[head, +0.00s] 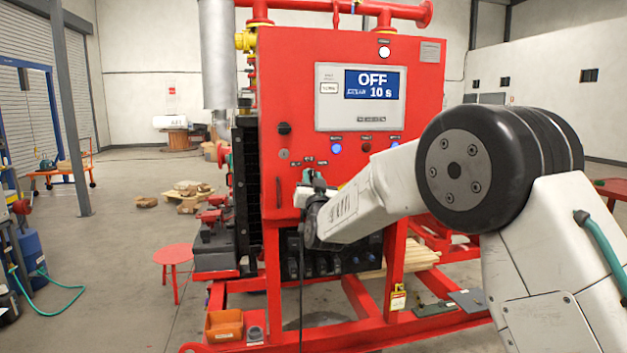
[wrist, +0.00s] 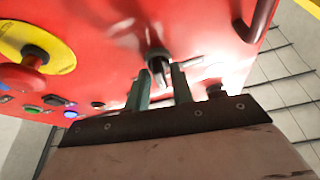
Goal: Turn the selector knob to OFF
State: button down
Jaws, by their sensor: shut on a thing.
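The selector knob (wrist: 158,66) is a dark knob on the red panel, between my fingertips in the wrist view. My gripper (wrist: 161,76) is shut on it, one finger on each side. In the head view my gripper (head: 314,182) is against the lower left of the red control cabinet (head: 285,80) and hides the knob. Small position labels (head: 308,162) show just above it, too small to read. The display (head: 372,84) on the cabinet reads OFF and 10 s.
A red mushroom button on a yellow disc (wrist: 62,50) is at left in the wrist view, near several small buttons. A dark red curved handle (wrist: 257,20) is at upper right. Black switch (head: 284,128) sits left on the cabinet.

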jog(key=shift+d+n+y, duration=0.1)
jog(key=shift+n+y, duration=0.5)
jog(key=shift+n, duration=0.6)
jog(key=shift+r, duration=0.1)
jog(key=c, duration=1.5)
grip_release()
jog(key=shift+w, duration=0.1)
jog(key=v, duration=0.8)
jog(key=shift+w, duration=0.1)
